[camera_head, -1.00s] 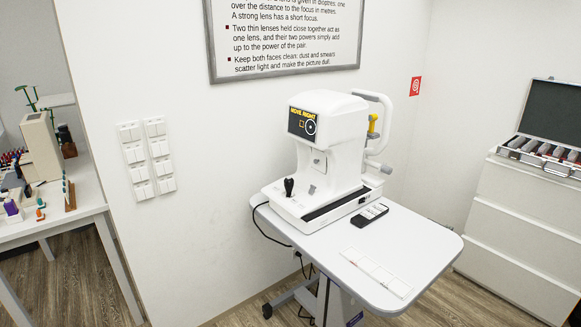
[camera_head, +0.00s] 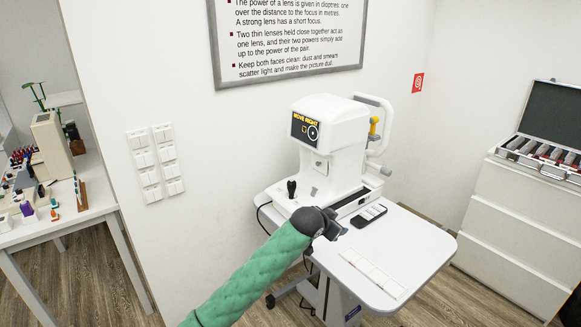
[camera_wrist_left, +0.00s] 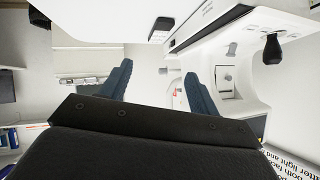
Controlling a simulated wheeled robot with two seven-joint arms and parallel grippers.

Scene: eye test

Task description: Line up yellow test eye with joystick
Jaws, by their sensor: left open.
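The white eye-test machine (camera_head: 328,135) stands on a table, its screen (camera_head: 305,127) reading "MOVE RIGHT" with a small yellow square left of a white ring. The black joystick (camera_head: 292,187) stands on the machine's base; it also shows in the left wrist view (camera_wrist_left: 272,50). The yellow test eye (camera_head: 373,128) is on the far side, by the white head-rest frame. My left gripper (camera_head: 336,230), on a green-sleeved arm, is in front of the base, right of and nearer than the joystick, apart from it. Its fingers (camera_wrist_left: 158,88) are spread and empty. My right gripper is not seen.
A drawer cabinet (camera_head: 515,235) with an open lens case (camera_head: 545,150) is at the right. A cluttered white desk (camera_head: 95,200) is at the left. Wall switches (camera_head: 155,165) are behind.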

